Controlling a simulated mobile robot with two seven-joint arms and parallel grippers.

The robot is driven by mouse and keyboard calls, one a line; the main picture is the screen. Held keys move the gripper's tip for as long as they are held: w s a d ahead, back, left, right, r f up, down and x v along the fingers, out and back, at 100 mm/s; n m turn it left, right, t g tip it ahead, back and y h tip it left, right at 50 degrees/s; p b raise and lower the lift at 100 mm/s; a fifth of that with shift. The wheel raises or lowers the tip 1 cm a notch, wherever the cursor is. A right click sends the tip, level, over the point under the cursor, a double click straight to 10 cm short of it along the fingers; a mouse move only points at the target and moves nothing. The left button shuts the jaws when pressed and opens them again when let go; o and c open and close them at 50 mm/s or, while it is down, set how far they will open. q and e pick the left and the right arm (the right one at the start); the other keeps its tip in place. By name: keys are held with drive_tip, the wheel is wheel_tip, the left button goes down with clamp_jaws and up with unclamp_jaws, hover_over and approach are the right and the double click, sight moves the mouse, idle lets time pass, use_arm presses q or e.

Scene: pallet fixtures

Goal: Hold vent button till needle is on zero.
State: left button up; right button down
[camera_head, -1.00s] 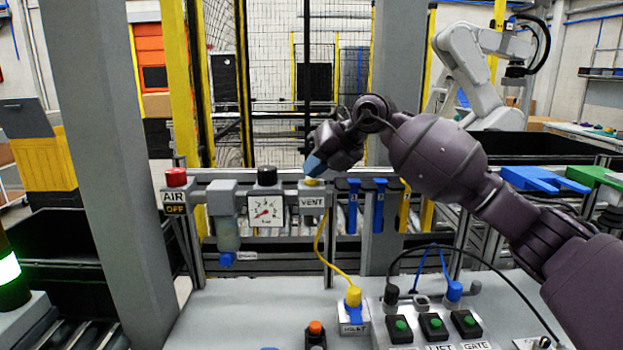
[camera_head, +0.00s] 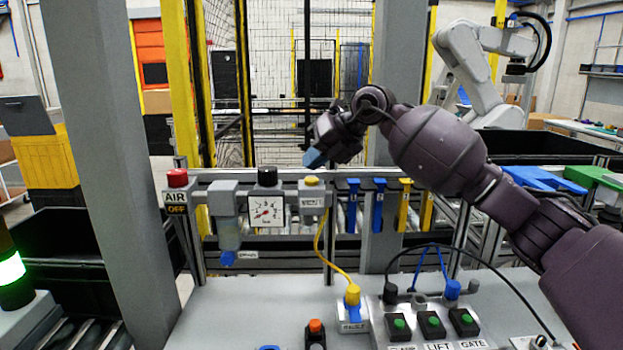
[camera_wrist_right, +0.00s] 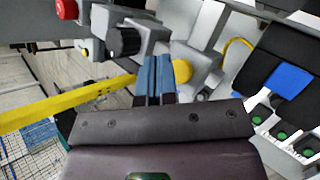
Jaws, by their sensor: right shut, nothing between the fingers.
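The yellow vent button (camera_head: 312,181) sits on top of the grey vent block, above the VENT label, on the rail in the head view. My right gripper (camera_head: 314,158) has blue fingertips, is shut and empty, and hangs just above the button with a small gap. In the wrist view the shut fingertips (camera_wrist_right: 155,70) show beside the yellow button (camera_wrist_right: 182,69). My left gripper is not in view.
A red AIR knob (camera_head: 177,178) and a black knob (camera_head: 267,176) stand left of the button. Blue and yellow hangers (camera_head: 353,205) are on its right. A yellow cable runs down from the vent block to a connector (camera_head: 352,296). A mesh fence stands behind.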

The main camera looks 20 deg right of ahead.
sight(313, 178)
drive_tip(key=shift+r+p, duration=1.55)
drive_tip(key=shift+r, duration=1.05)
drive_tip(key=shift+f, duration=0.1)
